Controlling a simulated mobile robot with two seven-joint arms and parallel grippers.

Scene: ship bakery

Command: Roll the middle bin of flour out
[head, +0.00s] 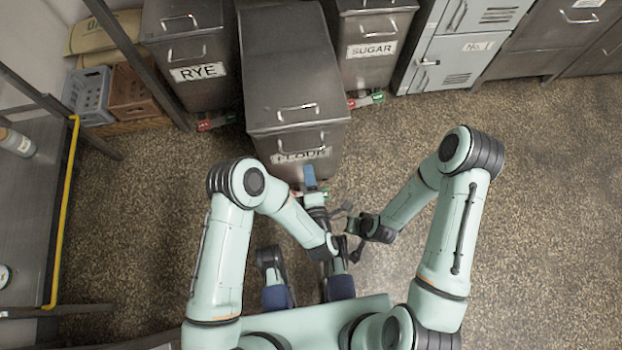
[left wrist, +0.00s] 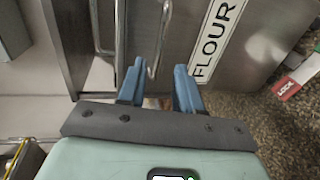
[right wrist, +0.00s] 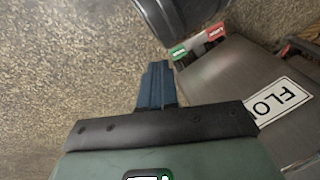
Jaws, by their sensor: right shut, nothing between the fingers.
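The grey metal flour bin (head: 295,90) stands between the rye bin (head: 188,55) and the sugar bin (head: 372,45), with its front farther forward than theirs. Its FLOUR label shows in the left wrist view (left wrist: 215,40). My right gripper (right wrist: 157,75) is shut and empty, over the floor before the bin's pedals (right wrist: 200,42).
A red LOCK tag (left wrist: 287,88) shows beside the bin. Crates (head: 88,95) and a rack stand at the left, and lockers (head: 455,60) at the back right. The speckled floor (head: 540,190) is open to the right.

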